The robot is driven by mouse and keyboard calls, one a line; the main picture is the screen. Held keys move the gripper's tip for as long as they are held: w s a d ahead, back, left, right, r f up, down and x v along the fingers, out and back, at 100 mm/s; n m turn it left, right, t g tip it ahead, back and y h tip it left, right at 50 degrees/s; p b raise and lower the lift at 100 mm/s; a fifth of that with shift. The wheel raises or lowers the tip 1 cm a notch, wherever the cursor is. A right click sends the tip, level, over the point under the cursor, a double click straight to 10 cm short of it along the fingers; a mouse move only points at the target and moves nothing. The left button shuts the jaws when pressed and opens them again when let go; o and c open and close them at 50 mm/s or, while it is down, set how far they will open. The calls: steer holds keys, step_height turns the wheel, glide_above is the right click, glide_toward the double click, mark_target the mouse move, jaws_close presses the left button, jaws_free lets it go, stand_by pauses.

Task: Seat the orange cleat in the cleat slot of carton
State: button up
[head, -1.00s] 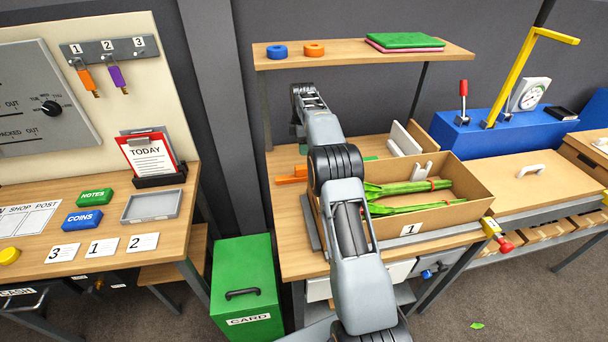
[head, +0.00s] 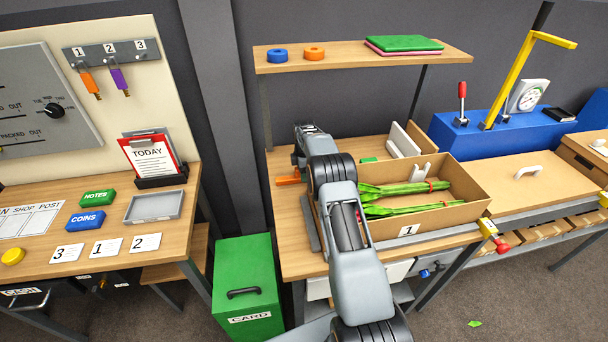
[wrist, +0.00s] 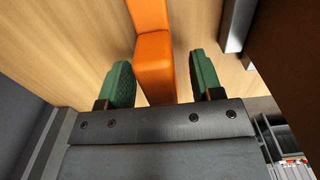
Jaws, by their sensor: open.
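The orange cleat (wrist: 153,66) lies on the wooden bench between the two green fingers of my gripper (wrist: 160,85) in the wrist view. The fingers stand apart with a gap on each side of the cleat. In the head view only an end of the cleat (head: 289,180) shows left of my arm, and the fingers are hidden by my arm. The open brown carton (head: 420,221), with the number 1 on its front, stands to the right of my gripper and holds green tulip bunches (head: 400,188). I cannot make out its cleat slot.
A white upright part (head: 405,139) stands behind the carton. A shelf (head: 360,57) with blue and orange rings and flat pads spans above the bench. A grey strip (head: 310,222) lies left of the carton. The bench's front left is clear.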

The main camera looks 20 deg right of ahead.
steer(key=shift+f, duration=0.9)
steer(key=c, duration=1)
